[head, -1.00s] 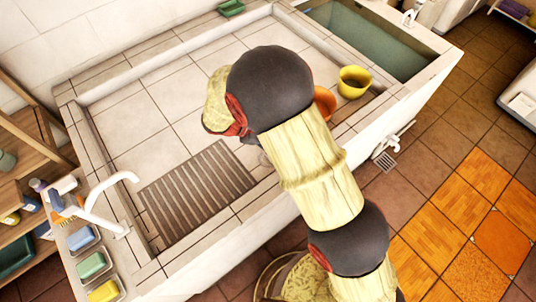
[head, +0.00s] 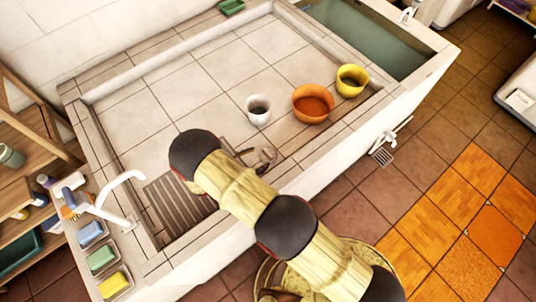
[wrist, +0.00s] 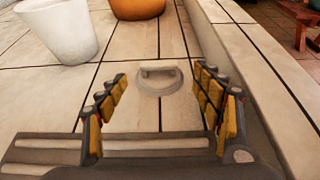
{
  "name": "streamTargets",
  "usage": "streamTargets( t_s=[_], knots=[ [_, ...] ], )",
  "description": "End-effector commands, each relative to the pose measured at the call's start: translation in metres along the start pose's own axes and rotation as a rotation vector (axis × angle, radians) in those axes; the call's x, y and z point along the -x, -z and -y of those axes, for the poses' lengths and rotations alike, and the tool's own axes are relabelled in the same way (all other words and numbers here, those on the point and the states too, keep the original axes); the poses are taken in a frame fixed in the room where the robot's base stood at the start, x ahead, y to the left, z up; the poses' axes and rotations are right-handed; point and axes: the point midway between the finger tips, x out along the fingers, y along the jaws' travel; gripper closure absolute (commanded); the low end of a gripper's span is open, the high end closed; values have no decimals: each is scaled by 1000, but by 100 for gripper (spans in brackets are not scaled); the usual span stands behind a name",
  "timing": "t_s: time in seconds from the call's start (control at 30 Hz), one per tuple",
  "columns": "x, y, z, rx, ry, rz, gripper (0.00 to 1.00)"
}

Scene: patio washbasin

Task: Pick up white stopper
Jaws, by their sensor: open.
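The white stopper (wrist: 158,80) lies flat on the tiled basin floor, a round pale disc with a raised handle on top. In the wrist view it sits straight ahead, centred between and a little beyond the fingertips of my gripper (wrist: 160,92). My gripper is open, with nothing between its yellow-padded fingers. In the head view my gripper (head: 252,156) is low over the basin, near the front wall; the stopper is hard to tell apart from the fingers there.
A white cup (head: 258,117), an orange pot (head: 313,112) and a yellow pot (head: 352,87) stand beyond my gripper. The basin's front wall (wrist: 245,70) runs close on the right. A slatted grate (head: 178,212) lies at left. The basin's back is clear.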

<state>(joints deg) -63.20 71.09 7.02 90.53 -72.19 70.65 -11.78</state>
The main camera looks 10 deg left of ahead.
Motion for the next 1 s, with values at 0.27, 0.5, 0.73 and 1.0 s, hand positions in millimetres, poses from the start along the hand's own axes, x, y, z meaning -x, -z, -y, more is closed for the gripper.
streamTargets(
  t_s=[0.27,0.5,0.73,1.0],
  knots=[
    [-32,-6,-2,-2,4,-1,33],
    [-51,-6,-2,-2,0,-1,33],
    [-51,-6,-2,-2,0,-1,38],
    [-51,-6,-2,-2,1,-1,54]
  ],
)
